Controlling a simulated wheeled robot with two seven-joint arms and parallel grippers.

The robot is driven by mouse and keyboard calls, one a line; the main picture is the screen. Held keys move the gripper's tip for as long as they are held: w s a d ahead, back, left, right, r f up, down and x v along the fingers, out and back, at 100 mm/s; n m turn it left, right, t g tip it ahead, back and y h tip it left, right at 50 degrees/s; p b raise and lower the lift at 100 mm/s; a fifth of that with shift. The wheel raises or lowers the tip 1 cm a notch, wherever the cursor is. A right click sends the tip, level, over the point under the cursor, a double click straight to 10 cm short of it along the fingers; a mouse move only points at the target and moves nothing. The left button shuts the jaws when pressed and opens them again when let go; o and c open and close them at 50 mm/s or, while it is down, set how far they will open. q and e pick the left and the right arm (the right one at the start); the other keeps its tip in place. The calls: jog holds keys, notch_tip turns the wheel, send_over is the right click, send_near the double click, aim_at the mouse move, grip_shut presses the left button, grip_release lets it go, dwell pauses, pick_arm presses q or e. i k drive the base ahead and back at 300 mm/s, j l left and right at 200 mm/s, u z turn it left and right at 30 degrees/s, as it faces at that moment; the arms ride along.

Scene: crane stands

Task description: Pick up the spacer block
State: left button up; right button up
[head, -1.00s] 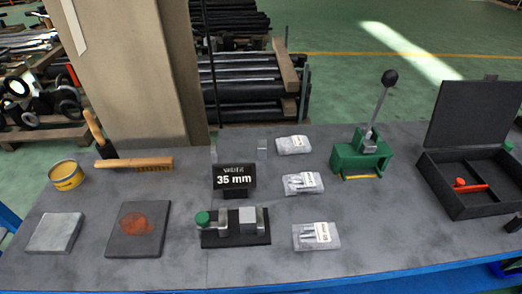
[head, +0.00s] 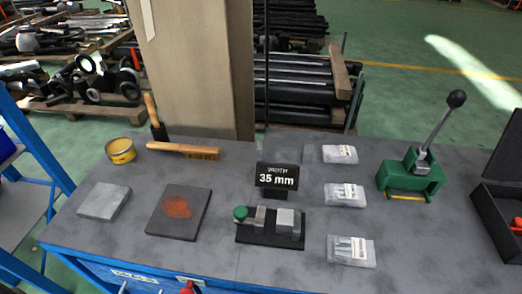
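No label in view marks the spacer block. Another light grey block (head: 286,219) sits in a black-based fixture (head: 269,238) with a green knob, in front of the sign. I cannot tell which of the two is the spacer block. Neither of my grippers shows in the head view.
On the grey bench, clear bags (head: 350,250) of parts lie right of the fixture. A green lever press (head: 410,173) and black case (head: 502,205) stand further right. A grey plate (head: 104,201), stained dark plate (head: 178,211), yellow tin (head: 121,150) and brush (head: 183,149) are left.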

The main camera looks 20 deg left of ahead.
aim_at(260, 144)
jog(key=k+j+u, duration=0.35)
jog(key=j, duration=0.25)
jog(key=k+j+u, duration=0.35)
jog(key=j, duration=0.35)
jog(key=k+j+u, duration=0.15)
jog(key=j, duration=0.2)
jog(key=k+j+u, duration=0.2)
jog(key=j, duration=0.2)
